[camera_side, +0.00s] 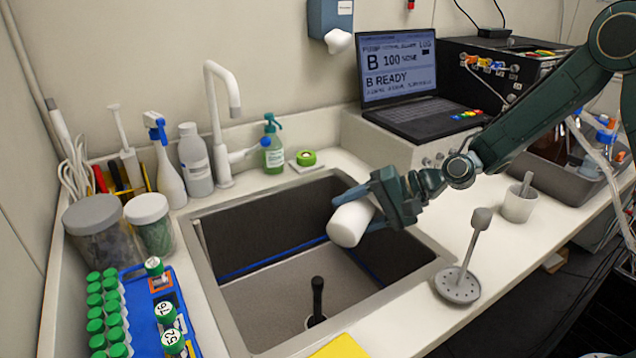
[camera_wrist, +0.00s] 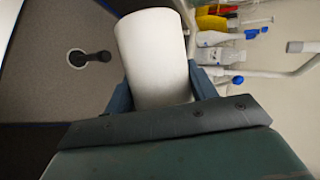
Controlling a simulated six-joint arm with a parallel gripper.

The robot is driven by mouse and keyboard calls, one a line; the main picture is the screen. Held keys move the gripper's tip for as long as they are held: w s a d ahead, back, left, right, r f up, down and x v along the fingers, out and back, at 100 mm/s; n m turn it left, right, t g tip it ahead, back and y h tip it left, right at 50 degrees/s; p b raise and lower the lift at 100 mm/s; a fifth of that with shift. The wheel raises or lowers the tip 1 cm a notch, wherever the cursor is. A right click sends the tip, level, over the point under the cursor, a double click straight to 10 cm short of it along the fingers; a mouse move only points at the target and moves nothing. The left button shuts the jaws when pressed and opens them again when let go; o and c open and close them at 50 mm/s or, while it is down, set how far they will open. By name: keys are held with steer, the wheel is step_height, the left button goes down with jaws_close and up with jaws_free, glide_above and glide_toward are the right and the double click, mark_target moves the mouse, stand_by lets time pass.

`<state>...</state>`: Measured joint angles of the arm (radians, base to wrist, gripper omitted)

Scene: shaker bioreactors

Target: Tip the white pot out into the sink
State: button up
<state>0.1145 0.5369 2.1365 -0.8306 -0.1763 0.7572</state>
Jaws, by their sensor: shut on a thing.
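The white pot (camera_side: 351,222) is held in my gripper (camera_side: 372,201) above the right part of the sink. It is tilted well over, lying nearly on its side, with its far end pointing down and left. In the wrist view the white pot (camera_wrist: 155,58) sits between the two fingers of my gripper (camera_wrist: 160,92), which are shut on it. I cannot see into the pot or tell whether anything is in it. The sink (camera_side: 270,285) is a dark, deep basin with a grey floor. No liquid shows falling from the pot.
A black upright handle (camera_side: 317,300) stands in the sink at the drain. A white faucet (camera_side: 217,120) rises behind the basin. A metal strainer-like stand (camera_side: 458,284) and a small white cup (camera_side: 518,204) stand on the right counter. A blue rack (camera_side: 150,300) with green-capped vials lies left.

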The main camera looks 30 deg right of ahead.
steer(key=shift+w+d+m+y, duration=0.15)
steer(key=shift+d+m+y, duration=0.05)
steer(key=shift+m+y, duration=0.3)
steer(key=shift+w+d+r+m+g+y, duration=0.15)
steer(key=shift+d+m+g+y, duration=0.15)
steer(key=shift+m+y, duration=0.35)
stand_by(0.8)
steer(key=shift+a+r+n+h, duration=0.3)
steer(key=shift+r+n+h, duration=0.3)
steer(key=shift+r, duration=0.2)
steer(key=shift+s+a+n, duration=0.1)
steer(key=shift+s+n, duration=0.15)
